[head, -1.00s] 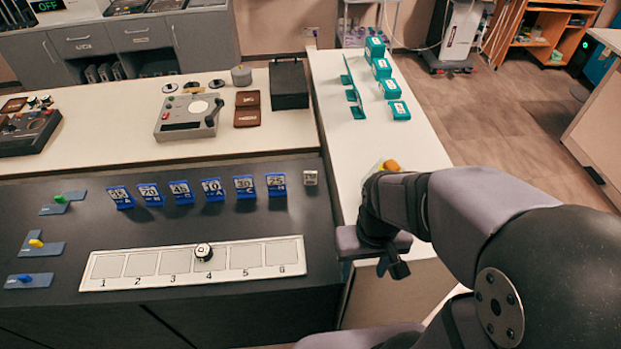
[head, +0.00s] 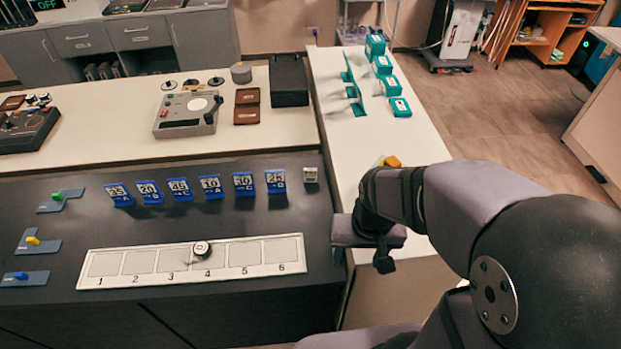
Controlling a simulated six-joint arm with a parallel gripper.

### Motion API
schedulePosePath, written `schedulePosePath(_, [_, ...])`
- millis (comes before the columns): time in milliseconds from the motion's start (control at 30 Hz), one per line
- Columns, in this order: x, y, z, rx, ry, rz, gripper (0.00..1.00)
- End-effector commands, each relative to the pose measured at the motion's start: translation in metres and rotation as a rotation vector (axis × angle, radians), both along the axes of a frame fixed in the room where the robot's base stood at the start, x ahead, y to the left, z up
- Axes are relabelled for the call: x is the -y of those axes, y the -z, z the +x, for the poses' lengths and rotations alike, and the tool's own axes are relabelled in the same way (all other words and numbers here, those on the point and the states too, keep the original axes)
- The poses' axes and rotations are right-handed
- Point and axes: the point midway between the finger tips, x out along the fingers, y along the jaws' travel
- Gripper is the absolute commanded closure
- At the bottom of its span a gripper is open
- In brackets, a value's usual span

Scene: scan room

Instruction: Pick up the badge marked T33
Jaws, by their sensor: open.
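I cannot read T33 on anything in the head view. A row of blue number cards stands on the dark desk, from a left card (head: 119,194) to a right card (head: 275,181); they show numbers such as 20, 45, 10 and 25. Several teal boxes with white labels, the nearest one (head: 400,107) among them, stand on the white side counter (head: 425,140); their marks are too small to read. My gripper (head: 368,237) is open, over the near end of that counter, right of the dark desk and apart from the cards. Its fingers are hard to make out.
A yellow-orange piece (head: 392,161) shows just behind my arm.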

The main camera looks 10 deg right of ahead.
Motion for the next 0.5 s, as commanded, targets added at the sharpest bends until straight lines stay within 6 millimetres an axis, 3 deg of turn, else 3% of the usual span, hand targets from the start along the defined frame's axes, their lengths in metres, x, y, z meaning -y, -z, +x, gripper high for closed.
schedulePosePath(33, [-0.004,0.018,0.014,0.037,0.063,0.014,0.42])
schedulePosePath(200, [-0.021,0.053,0.081,0.211,0.401,0.122,0.42])
schedulePosePath(500, [-0.049,0.092,0.211,0.498,1.105,0.536,0.42])
